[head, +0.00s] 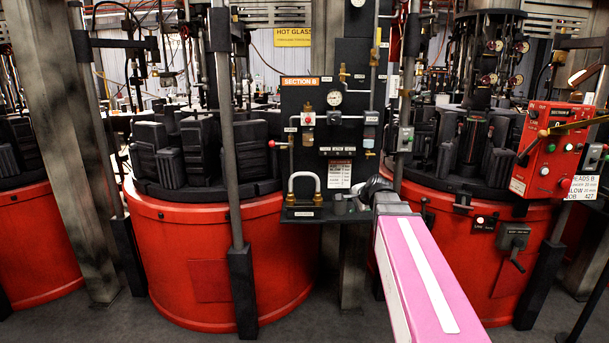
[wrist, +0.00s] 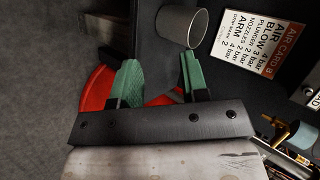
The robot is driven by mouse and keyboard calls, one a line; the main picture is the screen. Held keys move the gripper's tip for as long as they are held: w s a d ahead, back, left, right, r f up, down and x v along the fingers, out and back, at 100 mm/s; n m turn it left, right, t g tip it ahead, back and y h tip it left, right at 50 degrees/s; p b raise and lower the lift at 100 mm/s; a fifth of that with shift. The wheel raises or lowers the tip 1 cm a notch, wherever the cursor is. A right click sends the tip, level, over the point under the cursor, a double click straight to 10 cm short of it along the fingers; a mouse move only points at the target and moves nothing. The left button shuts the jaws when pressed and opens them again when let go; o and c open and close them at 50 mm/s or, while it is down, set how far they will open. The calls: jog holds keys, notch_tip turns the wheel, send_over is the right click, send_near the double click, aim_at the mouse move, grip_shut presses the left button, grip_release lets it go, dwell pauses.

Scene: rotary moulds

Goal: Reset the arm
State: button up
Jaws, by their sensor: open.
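My arm, with a pink and white link, reaches forward in the head view towards the black SECTION B panel (head: 312,130). Its dark end is beside the panel's lower right. My gripper (wrist: 159,78) shows in the wrist view with its two green fingertips apart and nothing between them. A grey cup (wrist: 182,25) is beyond the fingertips, apart from them. The fingertips cannot be made out in the head view.
A white air card (wrist: 258,43) is right of the cup; a card (head: 339,174) also hangs on the panel. Red rotary mould machines (head: 225,265) stand left and right, with grey posts (head: 228,150) between. A red control box (head: 553,150) is at right. The floor (head: 190,332) in front shows clear.

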jog(key=s+f+n+g+h, duration=0.4)
jog(key=s+f+n+g, duration=0.4)
jog(key=s+f, duration=1.4)
notch_tip(320, 180, down, 3)
jog(key=n, duration=0.4)
jog(key=shift+s+d+g, duration=0.25)
jog(key=shift+d+g, duration=0.15)
